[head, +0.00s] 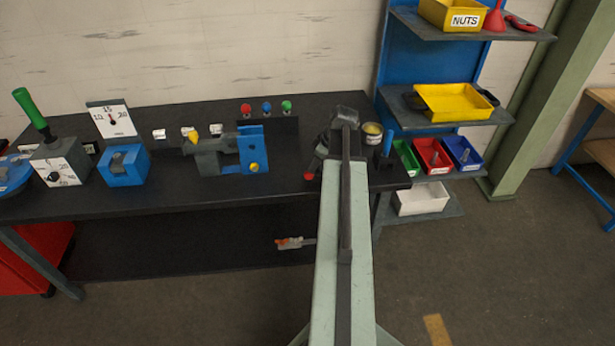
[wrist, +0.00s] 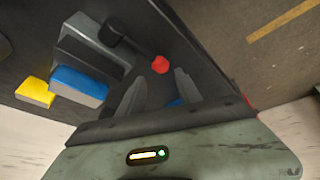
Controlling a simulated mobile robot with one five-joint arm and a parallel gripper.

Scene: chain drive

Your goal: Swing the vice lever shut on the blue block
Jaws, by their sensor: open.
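In the wrist view, the vice (wrist: 92,48) is a grey body with a dark lever reaching right and down from its pivot. The lever (wrist: 137,48) ends in a red knob (wrist: 160,64). The blue block (wrist: 78,84) lies beside the grey body. My gripper (wrist: 159,80) is open, its two fingers either side of the line to the knob, with the knob just past the tips. I cannot tell whether they touch.
A yellow block (wrist: 35,92) lies beside the blue block. In the head view, a grey and blue fixture (head: 230,155) stands left on the dark bench (head: 150,195). A tin (head: 372,131) and a blue upright (head: 388,142) stand right of my arm, before coloured bins (head: 433,157).

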